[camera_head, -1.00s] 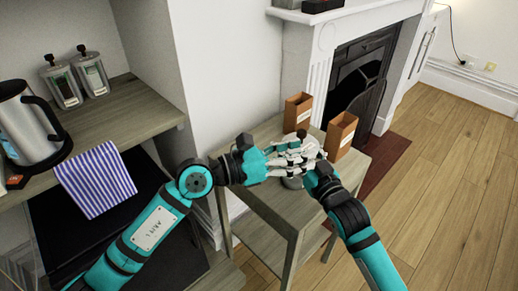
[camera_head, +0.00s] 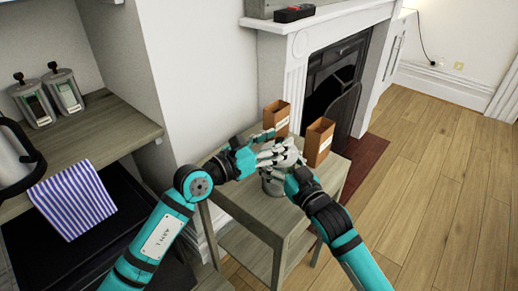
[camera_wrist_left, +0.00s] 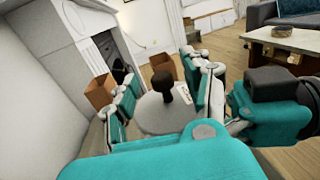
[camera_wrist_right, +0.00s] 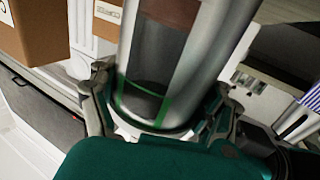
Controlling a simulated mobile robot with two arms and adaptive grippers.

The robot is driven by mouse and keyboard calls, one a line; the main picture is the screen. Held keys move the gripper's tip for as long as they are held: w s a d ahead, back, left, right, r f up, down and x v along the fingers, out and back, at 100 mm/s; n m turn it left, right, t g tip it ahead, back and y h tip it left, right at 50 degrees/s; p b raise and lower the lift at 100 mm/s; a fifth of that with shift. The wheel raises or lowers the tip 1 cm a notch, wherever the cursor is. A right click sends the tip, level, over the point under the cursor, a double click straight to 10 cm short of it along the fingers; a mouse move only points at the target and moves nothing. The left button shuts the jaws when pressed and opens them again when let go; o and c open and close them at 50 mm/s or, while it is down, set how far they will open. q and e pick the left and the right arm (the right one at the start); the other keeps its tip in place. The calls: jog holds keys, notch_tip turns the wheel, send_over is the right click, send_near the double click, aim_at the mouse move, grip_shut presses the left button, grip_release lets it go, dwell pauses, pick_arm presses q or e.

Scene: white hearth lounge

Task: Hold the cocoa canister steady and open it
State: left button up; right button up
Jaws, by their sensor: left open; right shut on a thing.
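The cocoa canister (camera_head: 272,185) is a grey metal cylinder standing on the small wooden side table (camera_head: 245,209). In the right wrist view its body (camera_wrist_right: 190,55) shows a green-framed window with brown contents. My right gripper (camera_head: 287,170) is shut on the canister's body; its fingers (camera_wrist_right: 160,105) sit on either side. In the left wrist view the round grey lid (camera_wrist_left: 158,118) with its dark knob (camera_wrist_left: 175,83) is on top. My left gripper (camera_head: 268,152) is open above the lid, its fingers (camera_wrist_left: 167,88) on either side of the knob, apart from it. The head view mostly hides the lid.
Two brown open boxes, one farther back (camera_head: 276,117) and one nearer (camera_head: 319,142), stand close behind the canister on the table. The fireplace (camera_head: 335,85) is behind.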

pick_arm(q)
jog(key=shift+x, duration=0.8)
jog(key=shift+c, duration=0.2)
grip_shut()
jog(key=shift+o, duration=0.2)
grip_release()
jog(key=shift+s, duration=0.1)
